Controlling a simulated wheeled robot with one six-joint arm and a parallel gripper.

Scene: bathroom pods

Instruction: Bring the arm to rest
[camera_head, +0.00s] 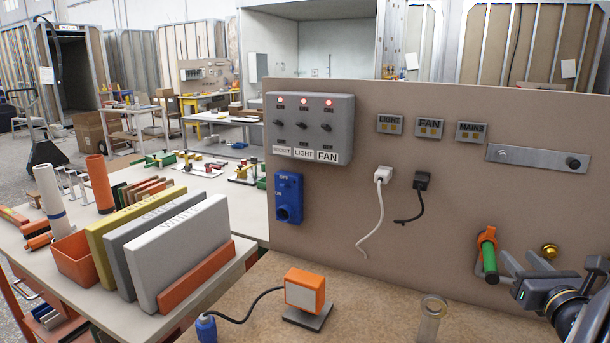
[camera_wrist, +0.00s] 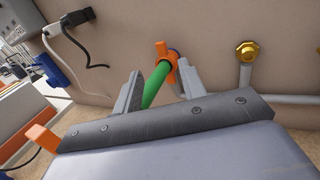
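My gripper (camera_wrist: 160,68) is open in the wrist view, with a visible gap between its two fingers. A green handle (camera_wrist: 156,84) with an orange clip-like part (camera_wrist: 166,52) shows between and beyond the fingers, close to the panel. I cannot tell whether either finger touches it. In the head view my gripper (camera_head: 493,264) is at the lower right, beside the green handle (camera_head: 489,261) and its orange part (camera_head: 487,238). My arm runs out of the picture at the right edge.
The upright panel (camera_head: 420,150) carries a switch box (camera_head: 310,126), a blue socket (camera_head: 289,198), and white (camera_head: 383,175) and black plugs (camera_head: 421,180). A brass fitting (camera_head: 550,251) is near my gripper. An orange box (camera_head: 305,291) and a glass cylinder (camera_head: 431,318) stand on the bench.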

